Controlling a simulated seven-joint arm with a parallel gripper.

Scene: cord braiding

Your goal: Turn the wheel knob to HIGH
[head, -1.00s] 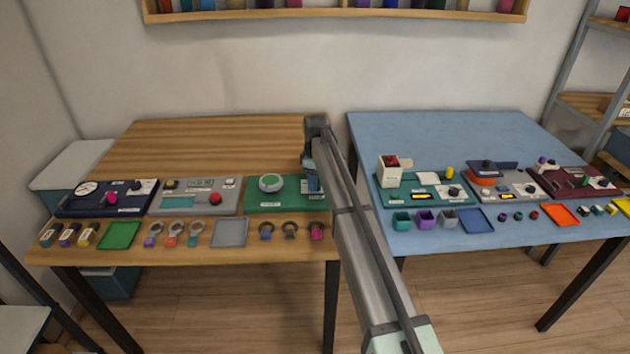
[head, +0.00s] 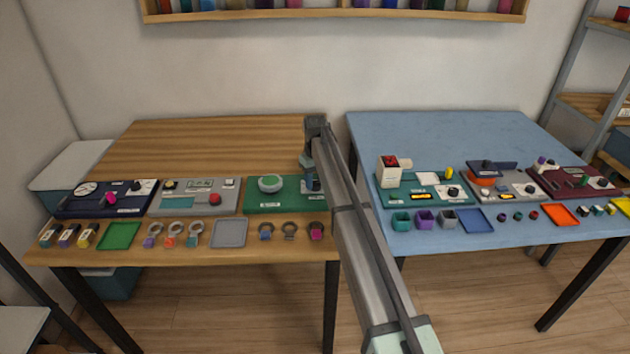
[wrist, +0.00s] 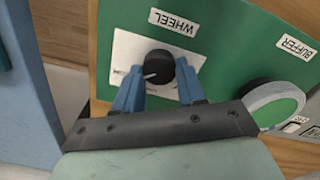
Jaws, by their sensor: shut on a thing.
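The wheel knob (wrist: 159,66) is a black round knob with a pale pointer line, on a white dial plate (wrist: 128,52) of the green panel (wrist: 225,35). A label reading WHEEL (wrist: 173,22) is beside it. In the wrist view the blue fingers of my gripper (wrist: 157,84) are on both sides of the knob, shut on it. The pointer is towards the left of the picture. Most dial markings are hidden or too small to read.
A round green-topped buffer part (wrist: 275,105) is on the same panel, right of my gripper. A blue table (head: 400,135) with more panels stands to the right, across a narrow gap.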

